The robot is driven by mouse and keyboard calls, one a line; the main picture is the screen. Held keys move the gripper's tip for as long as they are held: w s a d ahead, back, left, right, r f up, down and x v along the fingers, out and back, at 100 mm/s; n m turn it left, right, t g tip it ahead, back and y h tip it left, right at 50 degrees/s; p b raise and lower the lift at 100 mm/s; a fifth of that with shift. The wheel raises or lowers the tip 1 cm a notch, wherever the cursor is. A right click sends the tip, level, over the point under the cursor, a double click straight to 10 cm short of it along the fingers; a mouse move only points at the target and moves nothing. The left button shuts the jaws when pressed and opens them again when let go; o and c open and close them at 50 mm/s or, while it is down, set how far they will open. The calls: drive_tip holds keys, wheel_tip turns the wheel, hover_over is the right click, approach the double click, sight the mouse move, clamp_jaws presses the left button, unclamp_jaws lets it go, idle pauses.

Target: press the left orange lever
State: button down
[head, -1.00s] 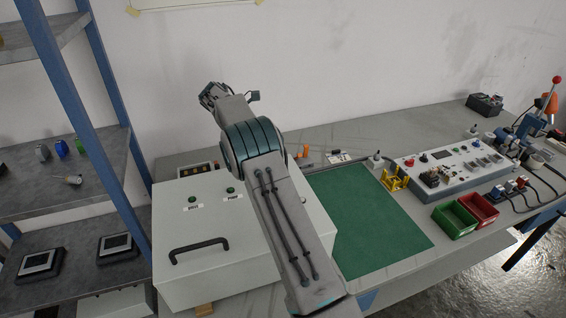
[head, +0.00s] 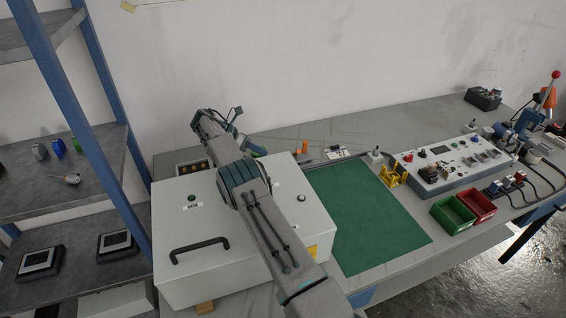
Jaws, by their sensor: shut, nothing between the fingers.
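A small orange lever (head: 305,147) stands behind the white box, near the wall side of the bench. I cannot make out a second orange lever clearly; the area to its left is partly covered by my wrist and the box edge. My arm reaches over the white box and bends at its far end. My gripper (head: 258,151) is low behind the box's back edge, left of the visible orange lever and apart from it. It is shut and empty, its fingers small and partly hidden.
Beyond are a yellow stand (head: 393,174), a control panel (head: 450,165), and green (head: 453,216) and red (head: 476,205) bins. A blue-framed shelf (head: 75,100) stands left.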

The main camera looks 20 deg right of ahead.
drive_tip(key=shift+b+x, duration=1.65)
drive_tip(key=shift+x, duration=3.3)
